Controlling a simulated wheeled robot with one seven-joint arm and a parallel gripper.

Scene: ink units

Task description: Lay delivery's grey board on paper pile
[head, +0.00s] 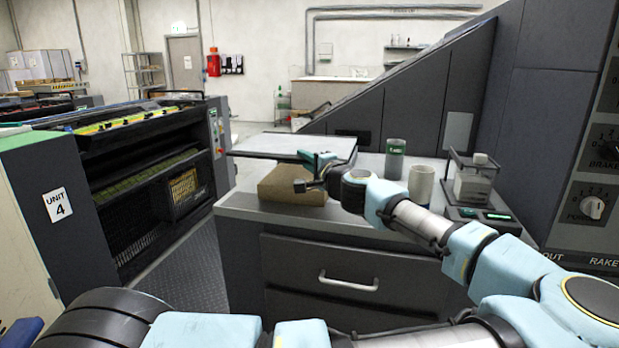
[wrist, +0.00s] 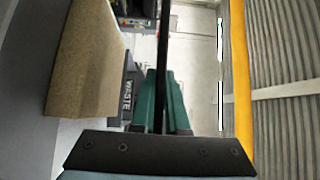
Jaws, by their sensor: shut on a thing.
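The grey board (head: 285,145) is a thin flat sheet held level above the counter in the head view. My gripper (head: 314,161) is shut on its near edge. In the wrist view the board (wrist: 163,45) shows edge-on as a dark strip between my green fingers (wrist: 164,100). A brown block (head: 290,187), which looks like the paper pile, lies on the counter below the board. It also shows at the left of the wrist view (wrist: 85,65), with a gap between it and the board. The board hides part of the block's top.
On the grey counter (head: 245,208), a dark green-labelled jar (head: 395,160), a white cup (head: 421,182) and a scale with a container (head: 472,180) stand to the right. The unit 4 press (head: 150,165) is at left. A "WASTE" bin (wrist: 129,92) shows in the wrist view.

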